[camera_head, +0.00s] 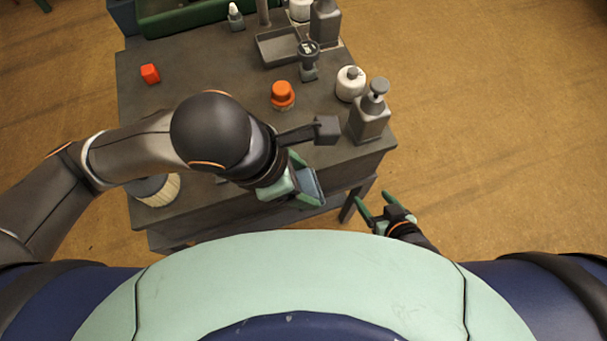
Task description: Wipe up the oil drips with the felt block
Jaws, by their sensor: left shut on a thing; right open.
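My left gripper (310,183) is over the front edge of the dark workbench (210,75), right of its middle. It is shut on a grey-blue block (308,184), which looks like the felt block; the fingers partly cover it. I cannot tell whether the block touches the bench. My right gripper (383,207) is open and empty, off the bench's front right corner with floor below it. I can make out no oil drips; my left arm hides part of the bench top.
A grey pump bottle (369,116), a white round bottle (350,84) and an orange-capped jar (283,96) stand on the right side. A red block (150,74) lies left. A grey tray (276,50) and green bin (180,22) are at the back. A round tub (158,192) is front left.

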